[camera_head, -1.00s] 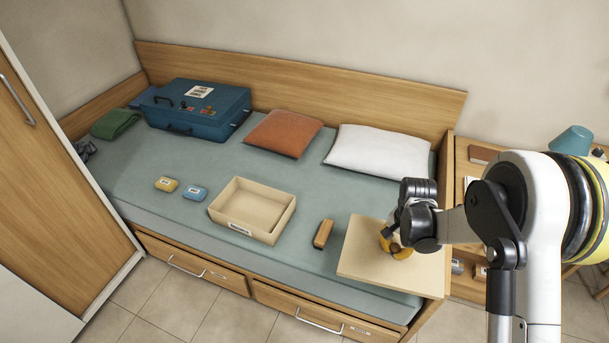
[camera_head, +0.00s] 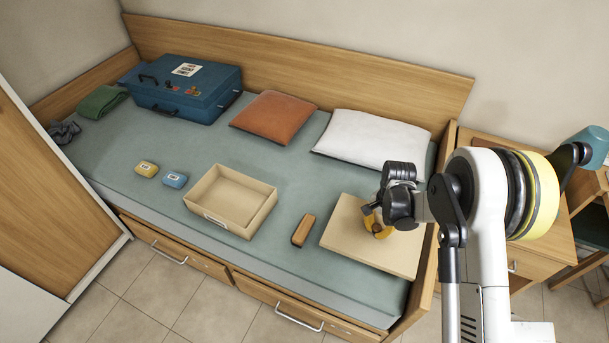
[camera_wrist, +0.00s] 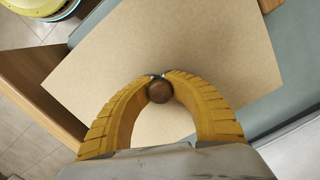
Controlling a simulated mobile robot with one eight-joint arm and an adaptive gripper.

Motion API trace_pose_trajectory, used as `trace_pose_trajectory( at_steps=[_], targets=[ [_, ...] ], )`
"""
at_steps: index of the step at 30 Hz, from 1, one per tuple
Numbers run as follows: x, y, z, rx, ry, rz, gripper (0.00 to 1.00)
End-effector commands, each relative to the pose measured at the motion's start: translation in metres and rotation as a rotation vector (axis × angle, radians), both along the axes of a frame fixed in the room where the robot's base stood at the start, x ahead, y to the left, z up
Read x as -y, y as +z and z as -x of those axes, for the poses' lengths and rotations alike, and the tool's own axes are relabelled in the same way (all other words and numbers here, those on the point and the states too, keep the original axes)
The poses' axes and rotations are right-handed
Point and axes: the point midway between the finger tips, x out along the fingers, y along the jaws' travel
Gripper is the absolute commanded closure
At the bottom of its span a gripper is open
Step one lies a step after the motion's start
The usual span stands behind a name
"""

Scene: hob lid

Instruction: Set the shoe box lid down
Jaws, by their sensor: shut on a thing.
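The shoe box lid (camera_head: 345,245) is a flat beige panel over the right end of the bed, below the white pillow. It also fills the middle of the wrist view (camera_wrist: 190,45). My gripper (camera_head: 376,222) is above it, with yellow fingers shut on its round brown knob (camera_wrist: 160,92). The lid looks roughly level; I cannot tell whether its underside touches the bed. The open beige shoe box (camera_head: 213,222) stands on the bed to the left, apart from the lid. The lid's underside is hidden.
A wooden block-like brush (camera_head: 303,230) lies between box and lid. The bed's wooden end board (camera_head: 426,275) runs close by the lid's right side. A white pillow (camera_head: 372,140), orange cushion (camera_head: 273,117), blue case (camera_head: 187,88), yellow pack (camera_head: 147,169) and blue pack (camera_head: 175,180) are also on the bed.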

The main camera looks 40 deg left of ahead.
Motion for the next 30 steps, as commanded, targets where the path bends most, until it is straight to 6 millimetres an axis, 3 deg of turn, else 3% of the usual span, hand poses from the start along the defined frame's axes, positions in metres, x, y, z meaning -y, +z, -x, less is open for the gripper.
trace_pose_trajectory(
  at_steps=[7, 15, 24, 30],
  targets=[
    [0.000, -0.010, 0.000, 0.001, 0.001, 0.000, 1.00],
    [0.000, -0.061, 0.000, 0.002, 0.001, 0.000, 1.00],
    [0.000, -0.098, 0.000, 0.002, 0.001, 0.000, 1.00],
    [0.000, -0.100, 0.000, 0.002, 0.001, 0.000, 1.00]
  ],
)
